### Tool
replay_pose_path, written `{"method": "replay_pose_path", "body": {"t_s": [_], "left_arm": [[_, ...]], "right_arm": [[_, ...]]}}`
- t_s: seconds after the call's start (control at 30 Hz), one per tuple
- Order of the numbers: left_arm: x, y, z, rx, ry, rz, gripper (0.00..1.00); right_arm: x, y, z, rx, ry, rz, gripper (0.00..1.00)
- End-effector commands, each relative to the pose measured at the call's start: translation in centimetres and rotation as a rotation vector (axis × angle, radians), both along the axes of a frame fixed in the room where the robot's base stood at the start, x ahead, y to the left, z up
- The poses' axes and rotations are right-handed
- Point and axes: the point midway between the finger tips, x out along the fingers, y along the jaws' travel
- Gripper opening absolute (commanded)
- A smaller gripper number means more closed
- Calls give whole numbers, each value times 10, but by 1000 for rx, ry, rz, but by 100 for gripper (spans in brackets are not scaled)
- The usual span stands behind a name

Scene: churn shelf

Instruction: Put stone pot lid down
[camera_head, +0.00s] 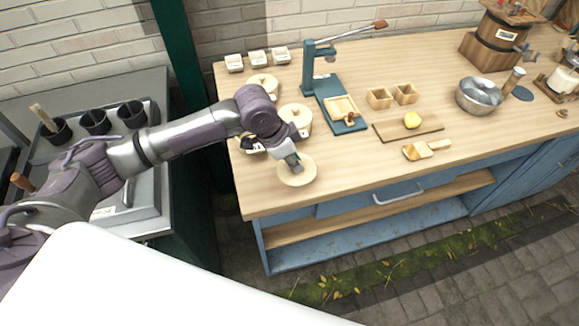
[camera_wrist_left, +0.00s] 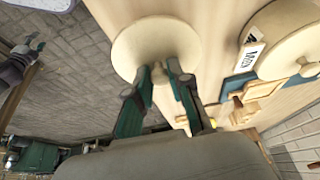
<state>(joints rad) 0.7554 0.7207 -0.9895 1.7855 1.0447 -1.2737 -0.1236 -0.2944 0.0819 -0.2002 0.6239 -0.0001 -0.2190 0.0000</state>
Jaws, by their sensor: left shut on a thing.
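The stone pot lid (camera_head: 297,174) is a round cream disc near the left front corner of the wooden counter (camera_head: 330,190). My left gripper (camera_head: 294,163) is above it, with its fingers pointing down at the lid's middle. In the left wrist view the lid (camera_wrist_left: 135,42) lies ahead, and the left gripper's green fingers (camera_wrist_left: 160,75) are shut on its knob. I cannot tell whether the lid touches the counter. A cream pot with a label (camera_wrist_left: 285,40) stands beside it. My right gripper is not in view.
Cream pots (camera_head: 297,115) stand just behind the lid, partly hidden by my arm. A blue lever press (camera_head: 330,88) and a cutting board (camera_head: 408,128) stand further right. The counter right of the lid is clear; its front edge is close.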

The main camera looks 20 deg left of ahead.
Motion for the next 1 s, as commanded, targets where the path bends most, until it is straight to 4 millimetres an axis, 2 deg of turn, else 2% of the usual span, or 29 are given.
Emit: {"method": "replay_pose_path", "body": {"t_s": [0.13,0.47,0.87,0.9,1.0], "left_arm": [[1,12,-7,-1,1,1,0],[1,13,-45,-1,1,0,0],[1,12,-52,-1,-1,-1,0],[1,12,-51,-1,-1,-1,27],[1,12,-51,-1,-1,-1,43]], "right_arm": [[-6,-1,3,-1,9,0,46],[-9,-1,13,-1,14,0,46],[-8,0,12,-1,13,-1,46],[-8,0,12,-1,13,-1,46],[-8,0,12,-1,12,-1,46]]}}
